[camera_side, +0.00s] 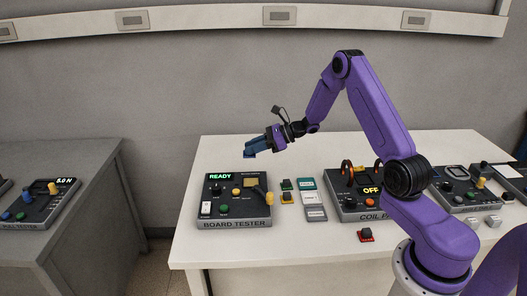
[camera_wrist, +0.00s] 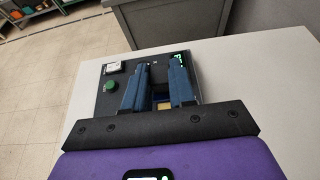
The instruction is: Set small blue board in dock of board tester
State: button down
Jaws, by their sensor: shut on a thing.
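The board tester (camera_side: 235,223) is a dark box near the left end of the white table, with a lit green READY display (camera_side: 220,176). A tan square (camera_side: 250,183) on its top, at the back right, may be the dock. My gripper (camera_side: 250,151) is in the air above and behind the tester, its blue fingers pointing left and slightly down. It is shut on the small blue board, a blue piece at the fingertips that is hard to tell from the fingers. In the wrist view the fingers (camera_wrist: 160,82) stand over the tester (camera_wrist: 103,104) and hide much of its top.
A grey bench (camera_side: 60,170) stands left across a gap.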

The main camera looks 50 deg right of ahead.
aim_at(254, 184)
jog(key=shift+s+f, duration=0.15)
jog(key=shift+f, duration=4.95)
jog(key=shift+f, duration=0.5)
jog(key=shift+c, duration=2.4)
grip_release()
jog(key=shift+a, duration=0.15)
jog(key=shift+s+a, duration=0.1)
jog(key=shift+a, duration=0.1)
jog(key=shift+c, duration=0.8)
